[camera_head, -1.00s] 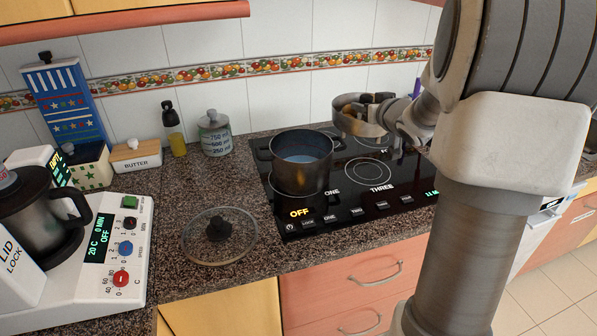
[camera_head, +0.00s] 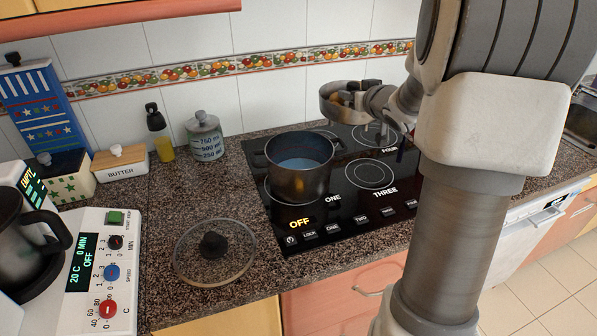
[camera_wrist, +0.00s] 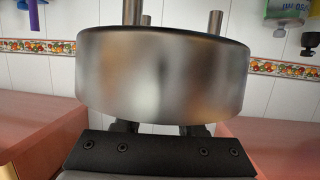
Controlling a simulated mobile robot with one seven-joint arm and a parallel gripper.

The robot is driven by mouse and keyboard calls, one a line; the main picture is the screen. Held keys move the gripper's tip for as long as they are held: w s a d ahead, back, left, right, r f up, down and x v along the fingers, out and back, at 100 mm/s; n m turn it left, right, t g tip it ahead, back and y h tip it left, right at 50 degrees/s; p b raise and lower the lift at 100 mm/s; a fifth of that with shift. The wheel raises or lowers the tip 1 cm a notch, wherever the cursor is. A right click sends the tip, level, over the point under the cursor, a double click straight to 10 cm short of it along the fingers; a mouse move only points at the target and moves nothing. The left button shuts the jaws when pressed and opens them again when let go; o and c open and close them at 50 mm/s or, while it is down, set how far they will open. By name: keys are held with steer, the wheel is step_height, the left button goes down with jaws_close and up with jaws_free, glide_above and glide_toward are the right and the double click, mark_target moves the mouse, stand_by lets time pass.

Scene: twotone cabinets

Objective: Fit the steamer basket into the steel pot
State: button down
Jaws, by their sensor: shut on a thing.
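The steamer basket (camera_head: 332,106) is a shallow round metal ring, held in the air above the back of the hob, behind and right of the pot. My gripper (camera_head: 362,97) is shut on its right side. The wrist view is upside down; there the basket's curved steel wall (camera_wrist: 160,75) fills the middle, with several short metal legs beyond it and my gripper's fingers (camera_wrist: 160,129) against its near side. The steel pot (camera_head: 299,180) stands upright on the front left burner, with bluish water inside. The basket is clear of the pot.
A glass lid (camera_head: 237,262) with a black knob lies left of the black hob (camera_head: 335,214). A measuring jar (camera_head: 206,143), a yellow bottle (camera_head: 165,149), a butter box (camera_head: 121,166) and a white kitchen machine (camera_head: 85,304) stand further left. Tiled wall (camera_head: 270,90) rises behind.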

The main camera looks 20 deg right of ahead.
steer(key=w+a+f+b, duration=0.3)
steer(key=w+a+f, duration=0.1)
steer(key=a+f, duration=0.6)
steer(key=shift+w+a+f+b, duration=0.25)
steer(key=shift+a+f+b, duration=0.05)
steer(key=shift+a, duration=0.05)
steer(key=shift+f+b, duration=0.35)
steer(key=shift+b, duration=0.05)
steer(key=shift+f, duration=0.1)
steer(key=c, duration=0.5)
jaws_free()
